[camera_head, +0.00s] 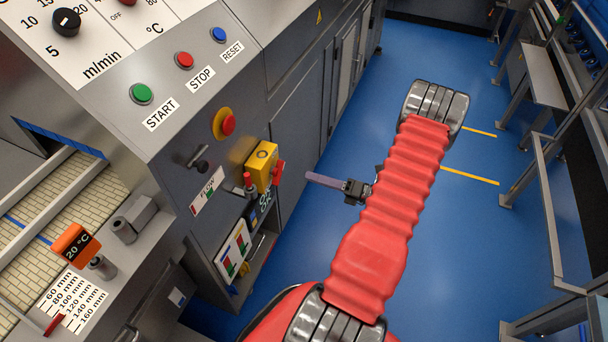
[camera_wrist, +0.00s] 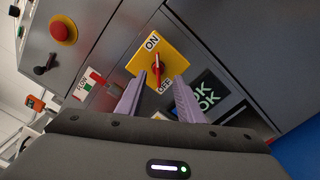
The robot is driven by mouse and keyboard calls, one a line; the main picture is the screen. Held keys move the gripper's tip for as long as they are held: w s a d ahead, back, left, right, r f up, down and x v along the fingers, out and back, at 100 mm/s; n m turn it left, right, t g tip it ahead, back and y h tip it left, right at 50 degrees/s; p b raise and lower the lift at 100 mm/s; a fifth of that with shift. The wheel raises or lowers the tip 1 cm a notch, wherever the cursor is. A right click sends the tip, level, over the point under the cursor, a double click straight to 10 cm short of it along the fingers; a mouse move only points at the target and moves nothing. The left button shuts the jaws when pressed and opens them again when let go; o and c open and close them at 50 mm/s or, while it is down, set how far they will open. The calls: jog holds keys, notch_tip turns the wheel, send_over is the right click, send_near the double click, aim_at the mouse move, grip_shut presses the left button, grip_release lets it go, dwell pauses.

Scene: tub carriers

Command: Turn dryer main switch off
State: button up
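The dryer main switch is a yellow plate (camera_wrist: 173,50) with a red handle (camera_wrist: 157,71) and the labels ON and OFF. The handle looks roughly lined up between the two labels; I cannot tell for sure which it points to. In the head view the yellow switch box (camera_head: 261,163) sits on the side of the grey machine. My gripper (camera_wrist: 160,77) is open and empty, its purple fingers to the left and right of the handle in the wrist view. In the head view my gripper (camera_head: 309,177) is right of the switch with a gap between.
A red emergency button (camera_head: 228,124) on a yellow base, a black lever (camera_head: 200,163) and a FLOW gauge (camera_head: 208,190) are near the switch. START (camera_head: 142,93), STOP (camera_head: 184,60) and RESET (camera_head: 219,34) buttons are above. Blue floor (camera_head: 400,60) is clear; metal frames (camera_head: 553,200) stand at right.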

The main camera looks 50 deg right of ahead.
jog(key=shift+v, duration=1.6)
jog(key=o, duration=0.3)
jog(key=shift+s+a, duration=0.1)
jog(key=o, duration=0.5)
jog(key=n, duration=0.2)
jog(key=shift+s+a+f+n, duration=0.1)
jog(key=shift+a+f+n, duration=0.1)
jog(key=shift+n, duration=0.1)
jog(key=shift+c, duration=0.2)
jog(key=o, duration=0.4)
jog(key=n, duration=0.4)
jog(key=shift+s+a, duration=0.1)
jog(key=shift+a, duration=0.1)
jog(key=shift+o, duration=0.6)
jog(key=n, duration=0.6)
jog(key=shift+s+a+n, duration=0.1)
jog(key=shift+a+n, duration=0.15)
jog(key=shift+n, duration=0.05)
jog(key=n, duration=0.7)
jog(key=shift+a+f, duration=0.1)
jog(key=shift+a, duration=0.05)
